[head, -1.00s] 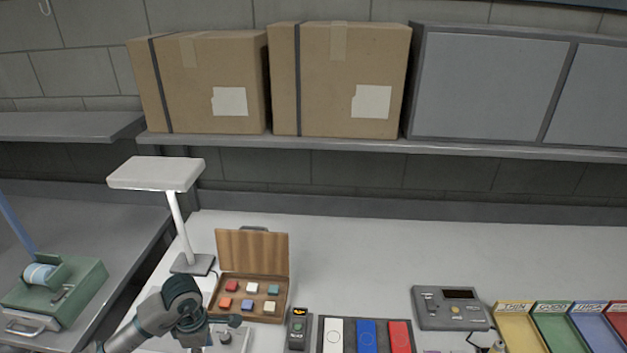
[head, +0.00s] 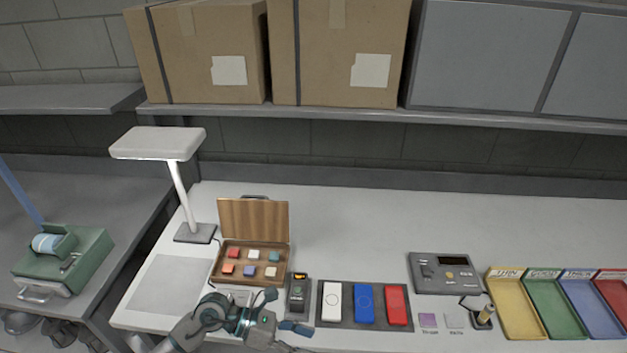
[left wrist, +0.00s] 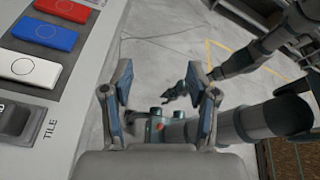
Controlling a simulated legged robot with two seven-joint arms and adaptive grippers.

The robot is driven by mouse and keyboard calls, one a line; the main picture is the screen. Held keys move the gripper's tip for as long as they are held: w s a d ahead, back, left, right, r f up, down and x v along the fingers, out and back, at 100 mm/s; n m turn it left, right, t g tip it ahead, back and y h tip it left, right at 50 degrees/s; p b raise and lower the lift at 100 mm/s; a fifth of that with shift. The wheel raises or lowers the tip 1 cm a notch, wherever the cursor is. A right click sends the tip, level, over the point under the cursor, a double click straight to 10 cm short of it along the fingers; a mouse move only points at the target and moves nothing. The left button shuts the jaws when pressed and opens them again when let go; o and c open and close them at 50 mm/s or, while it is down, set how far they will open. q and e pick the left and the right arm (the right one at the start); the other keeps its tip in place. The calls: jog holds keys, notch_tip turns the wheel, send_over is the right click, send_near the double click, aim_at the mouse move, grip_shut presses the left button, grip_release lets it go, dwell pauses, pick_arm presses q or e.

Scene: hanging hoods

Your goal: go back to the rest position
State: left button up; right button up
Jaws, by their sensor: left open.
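My left gripper (head: 292,338) is low in the head view, at the front edge of the white table, in front of the dark handheld device. In the left wrist view its two blue-grey fingers (left wrist: 158,88) are spread apart with nothing between them. They point out past the table edge, over the grey floor. In the same view an arm of mine comes in from the upper right. A small dark shape (left wrist: 183,87) at its end may be my right gripper; its jaws are too small to read. The head view does not show the right arm.
An open wooden case (head: 253,263) of coloured blocks lies behind my left arm. The handheld device (head: 298,297) and a tray (head: 345,320) with white, blue and red tiles are close to the gripper. A lamp (head: 178,185) stands at left. The table's back middle is clear.

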pick_arm(q)
notch_tip(320, 180, up, 8)
jog(key=w+d+n+t+h, duration=0.1)
jog(key=d+n+t+h, duration=0.25)
jog(key=n+h, duration=0.45)
jog(key=w+a+r+n+t+y, duration=0.2)
jog(key=w+a+n+t+y, duration=0.35)
jog(key=n+t, duration=1)
jog(key=w+a+f+n+y, duration=0.2)
jog(key=a+f+n+y, duration=1.3)
jog(key=n, duration=0.4)
jog(key=s+a+f+n+g, duration=0.2)
jog(key=s+f+n+g, duration=0.5)
jog(key=s+f+g, duration=1.05)
jog(key=s+f+t, duration=0.1)
jog(key=s+f, duration=0.3)
jog(key=f, duration=1)
jog(key=s+f+t, duration=0.1)
jog(key=s+f, duration=0.3)
jog(key=f, duration=1)
jog(key=s+a+f, duration=0.2)
jog(key=s+f, duration=1)
jog(key=f, duration=0.3)
jog(key=shift+s+f+m+y, duration=0.3)
jog(key=shift+f+m+y, duration=0.05)
